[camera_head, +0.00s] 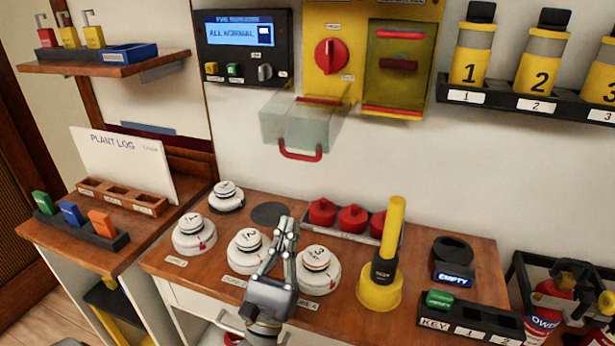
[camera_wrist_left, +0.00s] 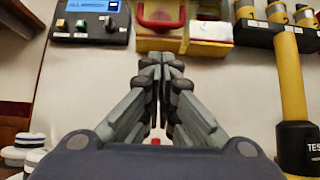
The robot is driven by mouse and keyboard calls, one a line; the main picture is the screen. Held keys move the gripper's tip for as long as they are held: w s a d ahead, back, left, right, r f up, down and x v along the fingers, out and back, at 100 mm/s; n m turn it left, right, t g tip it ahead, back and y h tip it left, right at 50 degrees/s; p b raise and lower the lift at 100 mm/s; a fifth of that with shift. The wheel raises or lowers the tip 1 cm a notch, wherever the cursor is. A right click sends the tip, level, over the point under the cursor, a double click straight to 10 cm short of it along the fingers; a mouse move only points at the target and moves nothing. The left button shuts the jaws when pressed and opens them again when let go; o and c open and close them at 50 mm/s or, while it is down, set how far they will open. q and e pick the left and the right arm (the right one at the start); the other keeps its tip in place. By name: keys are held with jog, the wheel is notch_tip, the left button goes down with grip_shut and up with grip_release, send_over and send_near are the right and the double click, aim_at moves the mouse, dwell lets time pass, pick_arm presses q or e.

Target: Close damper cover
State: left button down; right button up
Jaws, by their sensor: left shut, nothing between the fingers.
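The clear damper cover (camera_head: 285,122) with a red handle (camera_head: 300,154) stands out from the wall at the lower left of a yellow panel (camera_head: 320,15). It is swung away from the red knob (camera_head: 331,56), which is uncovered. In the left wrist view the red handle (camera_wrist_left: 160,22) is at the top centre, beyond the fingertips. My left gripper (camera_head: 287,222) is shut and empty, fingers pointing up, over the table below the cover and apart from it. In the left wrist view its fingertips (camera_wrist_left: 163,72) meet. My right gripper is not in view.
A second cover (camera_head: 400,75) lies flat on the panel's right. Below stand white numbered detectors (camera_head: 249,252), red caps (camera_head: 352,218) and a tall yellow tester (camera_head: 391,240). A dark control box (camera_head: 245,60) is left of the panel. Bare wall lies between table and cover.

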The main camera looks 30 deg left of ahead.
pick_arm(q)
jog(key=p+x, duration=0.3)
jog(key=x, duration=0.6)
jog(key=shift+r+p, duration=0.35)
jog(key=shift+r, duration=0.1)
jog(key=shift+s+r, duration=0.1)
